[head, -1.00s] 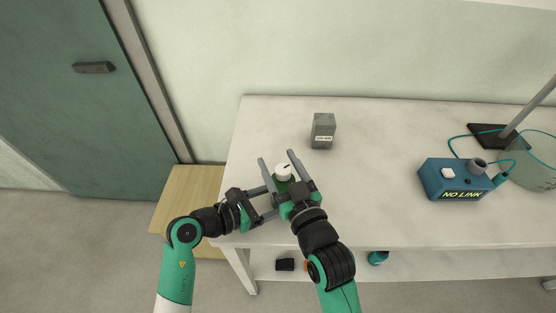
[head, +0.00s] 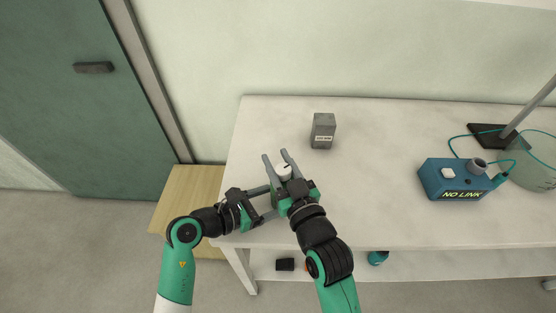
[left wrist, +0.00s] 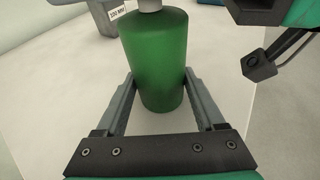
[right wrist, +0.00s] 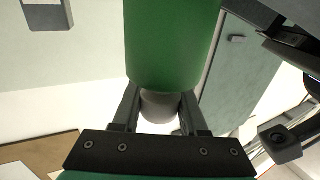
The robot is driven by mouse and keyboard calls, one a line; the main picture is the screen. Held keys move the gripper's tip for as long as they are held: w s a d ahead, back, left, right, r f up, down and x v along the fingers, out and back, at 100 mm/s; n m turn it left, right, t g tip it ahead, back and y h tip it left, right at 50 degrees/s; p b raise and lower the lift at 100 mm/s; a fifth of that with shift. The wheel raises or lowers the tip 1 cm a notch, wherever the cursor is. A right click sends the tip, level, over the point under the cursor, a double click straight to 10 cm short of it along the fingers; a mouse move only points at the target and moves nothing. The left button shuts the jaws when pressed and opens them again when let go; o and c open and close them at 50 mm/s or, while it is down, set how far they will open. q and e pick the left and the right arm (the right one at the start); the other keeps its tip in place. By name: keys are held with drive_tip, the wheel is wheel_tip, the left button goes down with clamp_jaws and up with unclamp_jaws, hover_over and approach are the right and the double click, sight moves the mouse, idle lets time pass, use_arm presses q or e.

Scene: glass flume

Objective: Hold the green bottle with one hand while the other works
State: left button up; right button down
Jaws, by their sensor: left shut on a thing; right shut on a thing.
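A green bottle (left wrist: 157,62) with a pale cap (head: 284,172) stands near the table's front left part. My left gripper (head: 273,198) is shut on the bottle's body, one finger on each side of it in the left wrist view. My right gripper (head: 277,156) reaches over the top and is shut on the cap; the right wrist view shows the cap (right wrist: 158,106) between its fingers. In the head view the grippers hide most of the bottle's body.
A grey block with a label (head: 323,131) stands behind the bottle. A blue box reading "NO LINK" (head: 456,181), a stand base (head: 490,135) and a glass vessel (head: 535,170) are at the right. The table's middle is clear.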

drive_tip(key=shift+f+n, duration=0.1)
drive_tip(key=shift+n, duration=0.2)
drive_tip(key=shift+s+a+f+n+g+y, duration=0.1)
drive_tip(key=shift+s+a+n+g+y, duration=0.1)
drive_tip(key=shift+n+g+y, duration=0.85)
drive_tip(key=shift+s+a+r+n+g+y, duration=0.15)
drive_tip(key=shift+n+g+y, duration=0.65)
drive_tip(key=shift+y, duration=0.5)
drive_tip(key=shift+s+a+f+n+g+y, duration=0.1)
drive_tip(key=shift+a+f+n+g+y, duration=0.1)
drive_tip(key=shift+n+g+y, duration=0.85)
drive_tip(key=c, duration=0.7)
unclamp_jaws()
drive_tip(key=shift+o, duration=1.3)
drive_tip(key=shift+r, duration=0.2)
drive_tip(key=shift+m, duration=0.4)
